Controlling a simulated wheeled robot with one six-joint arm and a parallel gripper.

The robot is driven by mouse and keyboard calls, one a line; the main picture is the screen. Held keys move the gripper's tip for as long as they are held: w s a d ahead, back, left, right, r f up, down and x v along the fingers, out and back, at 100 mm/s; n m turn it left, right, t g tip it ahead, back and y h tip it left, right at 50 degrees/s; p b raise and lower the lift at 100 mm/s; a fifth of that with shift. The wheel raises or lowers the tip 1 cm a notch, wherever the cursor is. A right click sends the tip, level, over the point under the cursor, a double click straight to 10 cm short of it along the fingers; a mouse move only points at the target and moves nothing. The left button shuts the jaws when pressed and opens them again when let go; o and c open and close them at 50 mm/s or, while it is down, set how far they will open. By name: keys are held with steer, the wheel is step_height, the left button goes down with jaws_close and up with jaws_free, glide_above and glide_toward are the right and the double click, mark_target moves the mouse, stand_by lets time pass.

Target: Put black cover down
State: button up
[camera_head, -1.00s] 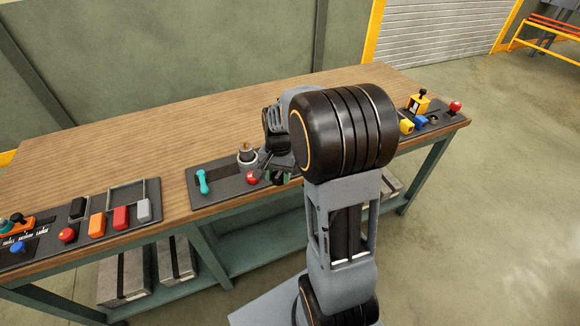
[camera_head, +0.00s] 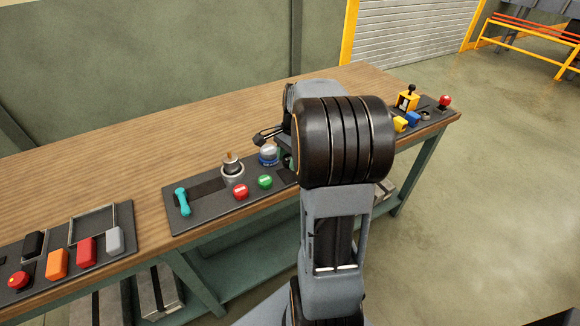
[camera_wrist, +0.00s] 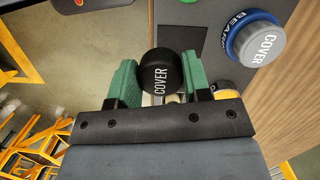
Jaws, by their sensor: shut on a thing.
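The black cover (camera_wrist: 160,72), a round cap marked COVER, sits between the green fingers of my gripper (camera_wrist: 158,76) in the wrist view. My gripper is shut on it, with one finger on each side. The cover appears near the edge of the grey panel (camera_wrist: 182,14); I cannot tell whether it touches anything beneath. In the head view my arm hides the cover and most of my gripper.
A grey cover with a blue ring (camera_wrist: 257,43) is at upper right in the wrist view. A yellow-rimmed part (camera_wrist: 225,86) shows behind the right finger. On the wooden bench (camera_head: 130,150), the panel holds a teal lever (camera_head: 182,201), red button (camera_head: 240,192) and green button (camera_head: 265,182).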

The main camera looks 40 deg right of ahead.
mark_target(289, 175)
steer(key=f, duration=0.1)
steer(key=w+d+f, duration=0.2)
steer(key=f, duration=0.1)
steer(key=shift+w, duration=0.15)
steer(key=shift+w+d+f, duration=0.1)
steer(key=shift+d+f, duration=0.05)
steer(key=shift+f, duration=1.45)
steer(key=shift+f, duration=0.15)
steer(key=o, duration=1.2)
step_height(289, 175, up, 11)
steer(key=d, duration=0.2)
steer(key=s+a+r+n+t+h, duration=0.1)
steer(key=s+a+n, duration=0.1)
steer(key=a+n, duration=0.35)
steer(key=s+a+r+n+h, duration=0.1)
steer(key=s+a+r+n, duration=0.15)
steer(key=a, duration=0.55)
steer(key=s+a+f+n+t, duration=0.1)
steer(key=s+a+n, duration=0.1)
steer(key=a+n, duration=0.1)
steer(key=s+a+f+n, duration=0.1)
steer(key=s+a+n, duration=0.2)
steer(key=s+a+f+n+t, duration=0.1)
steer(key=s+a+f+n, duration=0.1)
steer(key=a+n, duration=0.1)
steer(key=shift+s+a+t+p, duration=0.15)
steer(key=shift+s+t+p, duration=0.15)
steer(key=shift+s, duration=0.1)
